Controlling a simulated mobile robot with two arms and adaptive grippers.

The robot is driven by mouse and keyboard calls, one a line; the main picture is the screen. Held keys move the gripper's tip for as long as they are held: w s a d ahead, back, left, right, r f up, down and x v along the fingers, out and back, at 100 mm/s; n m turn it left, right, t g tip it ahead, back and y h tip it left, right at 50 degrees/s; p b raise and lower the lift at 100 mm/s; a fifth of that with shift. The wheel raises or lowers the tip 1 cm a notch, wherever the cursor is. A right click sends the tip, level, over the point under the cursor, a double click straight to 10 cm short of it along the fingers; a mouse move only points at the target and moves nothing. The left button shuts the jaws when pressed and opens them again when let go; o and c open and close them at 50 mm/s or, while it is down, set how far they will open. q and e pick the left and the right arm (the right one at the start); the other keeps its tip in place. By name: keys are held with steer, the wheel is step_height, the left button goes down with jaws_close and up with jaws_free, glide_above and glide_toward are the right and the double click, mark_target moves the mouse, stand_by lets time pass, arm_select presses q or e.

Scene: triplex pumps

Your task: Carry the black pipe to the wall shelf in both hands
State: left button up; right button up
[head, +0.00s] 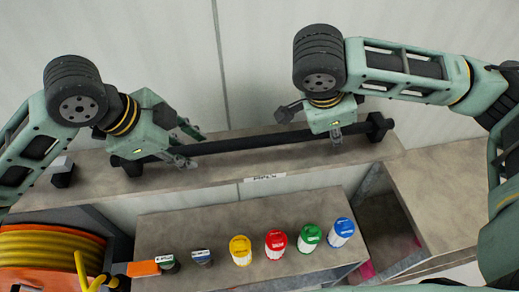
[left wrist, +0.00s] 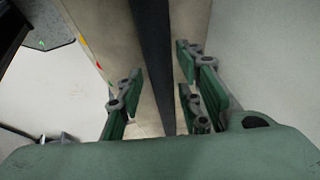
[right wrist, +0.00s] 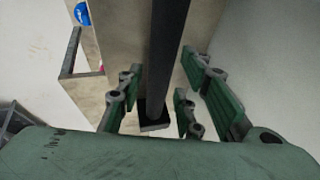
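The black pipe (head: 250,141) lies lengthwise along the long shelf by the wall (head: 215,172), with a dark wider piece at each end. My left gripper (head: 188,148) is over its left part. In the left wrist view the pipe (left wrist: 155,60) runs between the open fingers (left wrist: 160,98), with gaps on both sides. My right gripper (head: 338,132) is over its right part. In the right wrist view the pipe (right wrist: 166,50) also runs between open fingers (right wrist: 158,98), apart from them. Whether the pipe touches the shelf all along cannot be told.
A lower bench (head: 205,228) in front carries yellow (head: 241,250), red (head: 276,244), green (head: 310,236) and blue (head: 342,230) capped containers. An orange reel (head: 50,250) stands at lower left. A small dark block (head: 62,175) sits at the shelf's left end. The wall is close behind.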

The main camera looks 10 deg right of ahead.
arm_select(q)
steer(key=shift+a, duration=0.1)
steer(key=shift+a+r, duration=0.1)
steer(key=shift+r, duration=0.25)
arm_select(e)
steer(key=shift+s+a+r, duration=0.1)
steer(key=shift+a+r, duration=0.05)
steer(key=shift+r, duration=0.3)
arm_select(q)
steer(key=v, duration=1.1)
arm_select(e)
steer(key=v, duration=0.6)
steer(key=shift+r, duration=0.2)
arm_select(q)
steer(key=shift+s, duration=0.2)
arm_select(e)
steer(key=shift+s+a, duration=0.1)
steer(key=shift+s, duration=0.05)
